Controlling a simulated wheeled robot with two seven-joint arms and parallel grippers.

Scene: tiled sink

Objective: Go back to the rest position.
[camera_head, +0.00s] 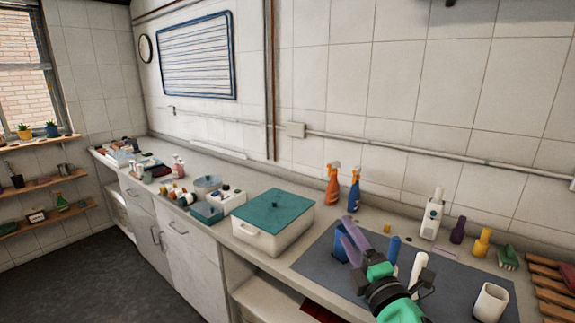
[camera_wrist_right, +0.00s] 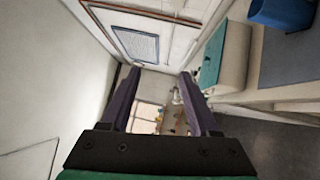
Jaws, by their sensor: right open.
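My right gripper (camera_head: 346,230) reaches in from the bottom right in the head view, with purple fingers on a green and black wrist. It is over the grey mat (camera_head: 460,295), in front of a blue cup (camera_head: 341,251) that it partly hides. In the right wrist view the two purple fingers of the gripper (camera_wrist_right: 159,73) stand well apart with nothing between them. The blue cup (camera_wrist_right: 283,12) shows there at the top right, outside the fingers. My left gripper is not in view.
A white box with a teal lid (camera_head: 273,208) stands left of the mat. Orange (camera_head: 333,187) and blue (camera_head: 354,192) spray bottles stand by the wall. A white cup (camera_head: 490,302), a white dispenser (camera_head: 432,217) and a wooden rack (camera_head: 552,285) are to the right.

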